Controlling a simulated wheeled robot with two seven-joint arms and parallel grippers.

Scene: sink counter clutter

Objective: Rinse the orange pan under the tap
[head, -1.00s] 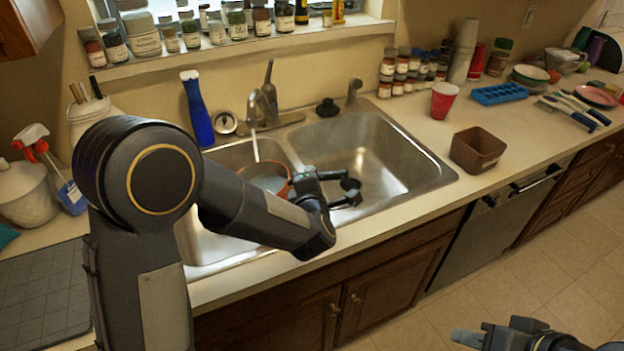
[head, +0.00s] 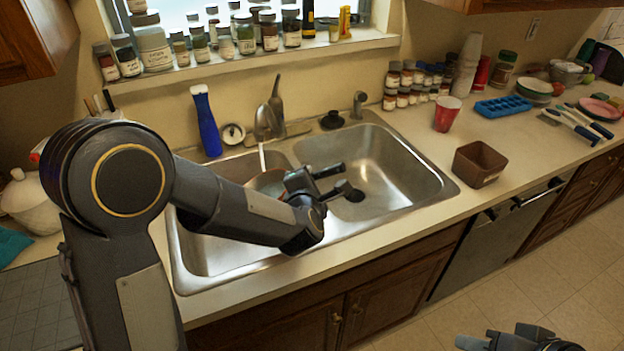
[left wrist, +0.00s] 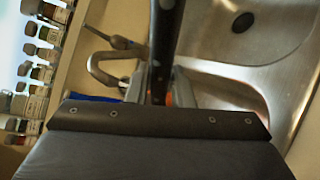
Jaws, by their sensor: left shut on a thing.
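The orange pan (head: 268,182) is in the left basin of the sink, below the tap (head: 267,120). A thin stream of water (head: 262,157) comes down from the tap and meets the pan. My left arm hides much of the pan. My left gripper (head: 303,183) is at the pan's right side, over the sink divider, and is shut on the pan; the exact grip is hard to see. In the left wrist view a dark bar crosses the jaws, with a little orange behind it, and the tap (left wrist: 105,65) is close by. My right gripper (head: 500,340) is low at the bottom right, away from the counter.
The right basin (head: 395,165) is empty. A blue bottle (head: 206,125) stands behind the left basin. A brown container (head: 478,164) and a red cup (head: 447,114) stand right of the sink. Several jars (head: 225,42) line the windowsill.

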